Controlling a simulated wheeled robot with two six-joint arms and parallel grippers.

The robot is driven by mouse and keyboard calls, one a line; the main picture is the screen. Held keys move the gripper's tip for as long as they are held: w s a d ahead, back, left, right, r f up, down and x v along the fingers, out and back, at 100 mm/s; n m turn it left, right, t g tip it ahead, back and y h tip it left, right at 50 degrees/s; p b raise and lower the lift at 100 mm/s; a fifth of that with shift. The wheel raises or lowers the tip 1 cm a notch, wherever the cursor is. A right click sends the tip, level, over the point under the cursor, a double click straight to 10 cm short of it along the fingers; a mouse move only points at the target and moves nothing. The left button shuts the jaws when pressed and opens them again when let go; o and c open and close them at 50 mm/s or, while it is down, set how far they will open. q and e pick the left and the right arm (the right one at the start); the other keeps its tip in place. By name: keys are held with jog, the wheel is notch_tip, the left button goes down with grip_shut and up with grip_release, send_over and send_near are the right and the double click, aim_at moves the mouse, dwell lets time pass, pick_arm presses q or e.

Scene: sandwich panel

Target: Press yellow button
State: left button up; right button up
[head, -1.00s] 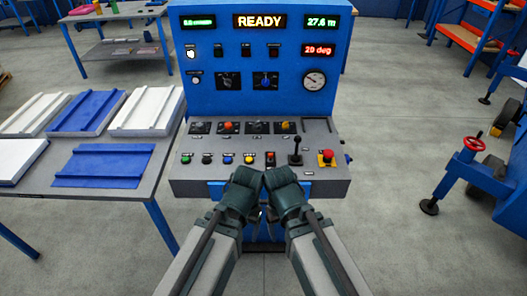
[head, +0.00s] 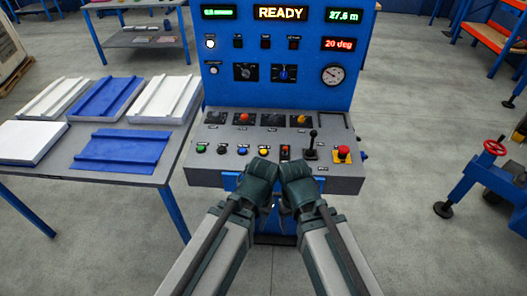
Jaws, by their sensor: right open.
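The yellow button (head: 264,152) is in the lower row of the sloped grey console (head: 220,172), between a blue button (head: 243,150) and a red rocker switch (head: 285,153). My left gripper (head: 265,206) and right gripper (head: 285,207) are side by side in front of the console's front edge, low in the head view. The left gripper's housing is just below the yellow button in the picture. The right one is below the red rocker. Neither visibly touches the button. The right gripper is open; the left fingers are mostly hidden.
A black joystick (head: 311,146) and a red emergency stop (head: 343,153) stand right of the switch. A yellow-orange knob (head: 301,120) is in the upper row. A blue display panel (head: 290,95) reads READY. A table with panels (head: 60,175) stands left.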

pick_arm(q)
grip_shut()
dwell(1.4)
